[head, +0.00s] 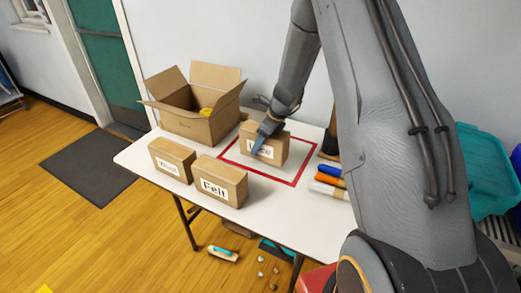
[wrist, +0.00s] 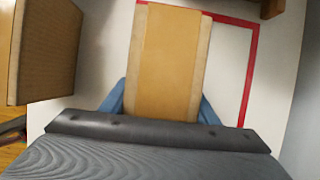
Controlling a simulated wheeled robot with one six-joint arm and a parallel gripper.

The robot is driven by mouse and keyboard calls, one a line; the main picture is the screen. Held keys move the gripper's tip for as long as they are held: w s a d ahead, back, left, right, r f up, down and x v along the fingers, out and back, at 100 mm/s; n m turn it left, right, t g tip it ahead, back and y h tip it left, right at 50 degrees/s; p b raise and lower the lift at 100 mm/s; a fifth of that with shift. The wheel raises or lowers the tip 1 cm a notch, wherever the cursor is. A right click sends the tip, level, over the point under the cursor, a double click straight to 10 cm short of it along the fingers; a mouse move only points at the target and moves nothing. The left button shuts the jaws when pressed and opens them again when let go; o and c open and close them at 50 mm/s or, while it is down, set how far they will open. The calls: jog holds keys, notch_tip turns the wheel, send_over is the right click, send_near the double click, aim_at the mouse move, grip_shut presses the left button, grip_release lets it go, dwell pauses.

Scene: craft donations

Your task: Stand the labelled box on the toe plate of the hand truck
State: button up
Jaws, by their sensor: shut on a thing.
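A brown labelled box (head: 273,148) stands inside the red outline on the white table; its label is partly covered by my gripper and seems to end in "ce". My gripper (head: 262,137) has its blue fingers shut on this box. In the wrist view, the box (wrist: 170,60) is between the two blue fingers of my gripper (wrist: 160,105). Two more labelled boxes stand at the table's front left: one reads "Felt" (head: 219,181), and the other box (head: 172,160) has a label too small to read. I cannot make out the hand truck or its toe plate.
An open carton (head: 193,125) stands at the table's back left. Blue, orange and white items (head: 328,181) lie right of the red outline (head: 292,183). A teal bin (head: 488,180) is at the far right. Small items lie below the table (head: 290,222). Wooden floor at left is mostly clear.

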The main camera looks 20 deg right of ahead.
aim_at(261, 150)
jog(key=shift+f+p, duration=0.3)
jog(key=shift+f, duration=1.45)
jog(key=shift+f, duration=0.15)
jog(key=o, duration=1.3)
